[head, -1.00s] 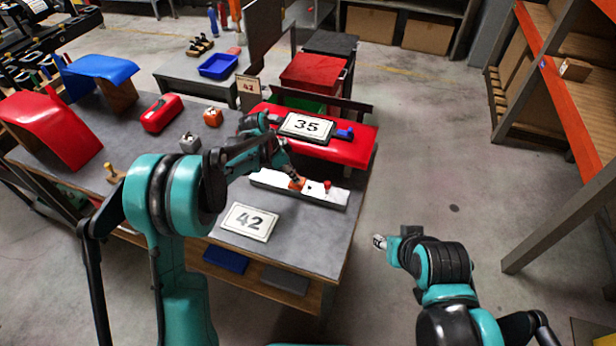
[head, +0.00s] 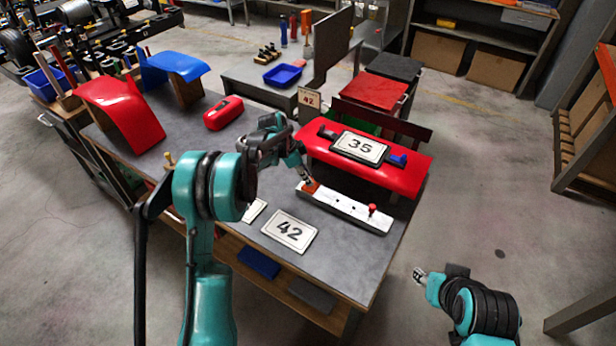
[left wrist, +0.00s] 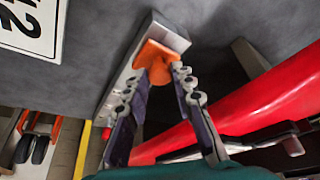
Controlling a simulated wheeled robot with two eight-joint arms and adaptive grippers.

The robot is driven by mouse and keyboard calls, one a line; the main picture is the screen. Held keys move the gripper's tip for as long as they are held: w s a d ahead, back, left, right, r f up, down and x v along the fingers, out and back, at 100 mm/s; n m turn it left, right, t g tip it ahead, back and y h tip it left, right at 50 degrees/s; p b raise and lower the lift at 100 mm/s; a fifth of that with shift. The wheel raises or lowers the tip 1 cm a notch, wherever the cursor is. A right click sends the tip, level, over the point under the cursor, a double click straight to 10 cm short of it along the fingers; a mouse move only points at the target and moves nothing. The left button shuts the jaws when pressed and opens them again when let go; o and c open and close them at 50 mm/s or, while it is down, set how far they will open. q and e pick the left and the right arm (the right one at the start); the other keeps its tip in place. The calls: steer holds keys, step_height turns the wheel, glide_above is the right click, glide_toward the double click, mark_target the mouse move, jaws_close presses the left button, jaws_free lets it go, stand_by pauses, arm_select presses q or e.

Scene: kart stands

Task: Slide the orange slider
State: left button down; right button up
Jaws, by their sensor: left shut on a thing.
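The orange slider (head: 311,186) sits near the left end of a pale straight rail (head: 345,207) on the grey workbench. A red knob (head: 372,208) stands near the rail's right end. My left gripper (head: 307,180) is at the slider from above. In the left wrist view the orange slider (left wrist: 153,60) is between the fingertips of my left gripper (left wrist: 158,75), close to the rail's far end (left wrist: 170,36). My left gripper is shut on it. My right gripper (head: 419,274) is away from the bench, over the floor at lower right; its jaws are too small to read.
A red panel with a 35 plate (head: 359,147) lies just behind the rail. A 42 plate (head: 290,231) lies in front of it. A red case (head: 223,113) and red and blue fenders (head: 120,110) stand further left.

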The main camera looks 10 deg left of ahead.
arm_select(q)
steer(key=c, duration=1.3)
jaws_free()
steer(key=shift+a, duration=0.35)
steer(key=shift+o, duration=0.2)
steer(key=shift+d, duration=0.1)
steer(key=shift+r, duration=0.25)
steer(key=v, duration=1.1)
steer(key=shift+a+r, duration=0.2)
steer(key=shift+a, duration=0.05)
